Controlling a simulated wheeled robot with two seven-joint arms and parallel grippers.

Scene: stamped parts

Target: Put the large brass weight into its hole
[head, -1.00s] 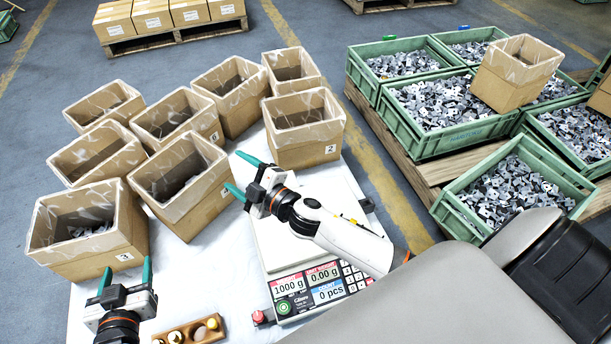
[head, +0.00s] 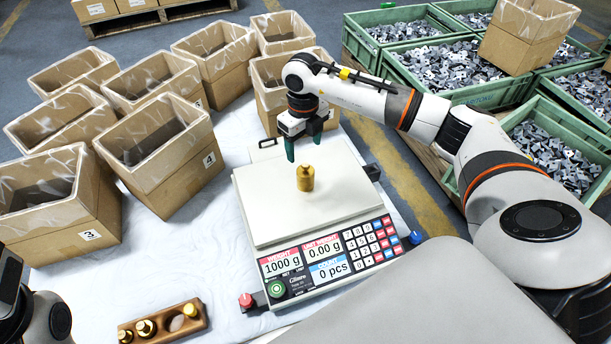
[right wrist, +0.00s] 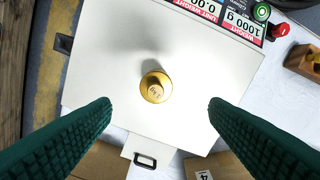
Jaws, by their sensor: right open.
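The large brass weight (head: 305,179) stands upright on the pale pan of the scale (head: 270,215). In the right wrist view the weight (right wrist: 155,87) shows from above. My right gripper (head: 304,148) is open and empty above the back part of the pan, behind the weight in the head view. In the right wrist view its green fingers (right wrist: 160,108) are wide apart, and the weight lies beyond the line between their tips, touching neither.
The scale display (head: 315,262) reads 1000 g. Several open cardboard boxes (head: 165,150) crowd the left and back of the table. Green crates of metal parts (head: 550,150) stand at the right. White table between scale and block is clear. Part of my left arm shows bottom left.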

